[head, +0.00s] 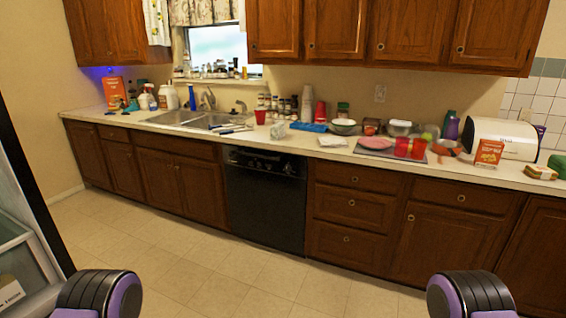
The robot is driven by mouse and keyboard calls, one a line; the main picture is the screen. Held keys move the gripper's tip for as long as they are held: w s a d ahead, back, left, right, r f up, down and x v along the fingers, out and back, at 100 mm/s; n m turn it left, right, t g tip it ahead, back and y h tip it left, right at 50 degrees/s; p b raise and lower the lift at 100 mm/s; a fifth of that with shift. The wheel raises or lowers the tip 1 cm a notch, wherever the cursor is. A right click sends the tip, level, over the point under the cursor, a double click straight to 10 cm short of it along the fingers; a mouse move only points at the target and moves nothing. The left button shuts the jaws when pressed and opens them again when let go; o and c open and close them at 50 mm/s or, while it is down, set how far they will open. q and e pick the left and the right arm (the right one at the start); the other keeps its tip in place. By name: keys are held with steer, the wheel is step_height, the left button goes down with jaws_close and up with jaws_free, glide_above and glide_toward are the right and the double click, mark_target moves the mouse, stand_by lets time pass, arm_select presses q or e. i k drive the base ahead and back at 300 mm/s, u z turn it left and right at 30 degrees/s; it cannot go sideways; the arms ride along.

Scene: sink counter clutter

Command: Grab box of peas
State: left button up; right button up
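I cannot read any label as peas. A small box with green and yellow-red colouring (541,172) lies near the front edge of the counter at the far right. A red-orange box (489,152) stands upright to its left, in front of the white bread bin. Another orange box (114,93) stands upright at the far left end of the counter. Only purple and black parts of my two arms show at the bottom edge, far from the counter. Both of my grippers are out of view.
The long counter (320,152) carries red cups (410,148), bowls (344,126), a white bread bin (497,136) and several bottles. A sink (195,119) is left of centre. Cabinets and a black dishwasher (264,198) are below. The tiled floor (230,265) before me is clear.

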mark_target(278, 130)
steer(key=i, duration=0.85)
steer(key=u, duration=0.75)
steer(key=i, duration=1.75)
steer(key=z, duration=0.75)
